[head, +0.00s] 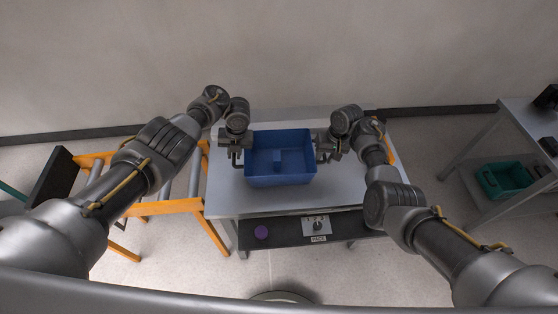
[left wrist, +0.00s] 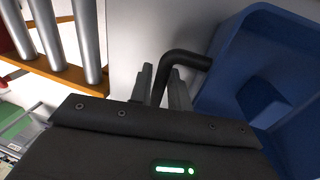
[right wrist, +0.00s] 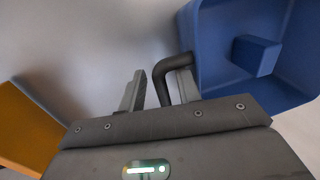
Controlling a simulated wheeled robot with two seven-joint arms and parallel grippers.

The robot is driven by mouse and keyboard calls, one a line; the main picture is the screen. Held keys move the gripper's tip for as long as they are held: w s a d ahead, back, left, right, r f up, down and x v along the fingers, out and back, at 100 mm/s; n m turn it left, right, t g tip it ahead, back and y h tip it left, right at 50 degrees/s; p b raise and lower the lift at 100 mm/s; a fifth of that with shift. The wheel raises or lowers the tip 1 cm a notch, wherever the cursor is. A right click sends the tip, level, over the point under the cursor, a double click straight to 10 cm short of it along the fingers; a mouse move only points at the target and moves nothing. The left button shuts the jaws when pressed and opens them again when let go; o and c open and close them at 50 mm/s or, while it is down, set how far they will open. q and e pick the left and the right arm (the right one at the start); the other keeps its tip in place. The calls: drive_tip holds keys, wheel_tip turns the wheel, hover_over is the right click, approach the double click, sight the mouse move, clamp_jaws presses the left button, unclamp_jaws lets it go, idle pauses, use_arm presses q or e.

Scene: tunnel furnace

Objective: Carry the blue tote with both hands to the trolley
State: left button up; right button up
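The blue tote (head: 296,179) stands upright on the grey table (head: 355,190), with a blue block (head: 281,160) inside it. It also shows in the left wrist view (left wrist: 225,85) and the right wrist view (right wrist: 215,50). Black bent handles stick out from its two sides. My left gripper (head: 235,156) is at the left handle (left wrist: 185,58), its fingers close against both sides of it. My right gripper (head: 325,155) is at the right handle (right wrist: 165,68); its fingers stand either side of it with a narrow gap showing on one side.
An orange-framed roller trolley or conveyor (head: 165,207) stands left of the table. A lower shelf holds a purple round thing (head: 261,232) and a control box (head: 316,225). A green crate (head: 503,181) sits on a rack at the right. Open floor lies in front.

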use_arm(q)
drive_tip(key=shift+c, duration=1.3)
use_arm(e)
drive_tip(key=shift+c, duration=1.2)
use_arm(q)
clamp_jaws()
use_arm(e)
clamp_jaws()
use_arm(q)
drive_tip(key=shift+r, duration=0.1)
use_arm(e)
drive_tip(key=shift+r, duration=0.15)
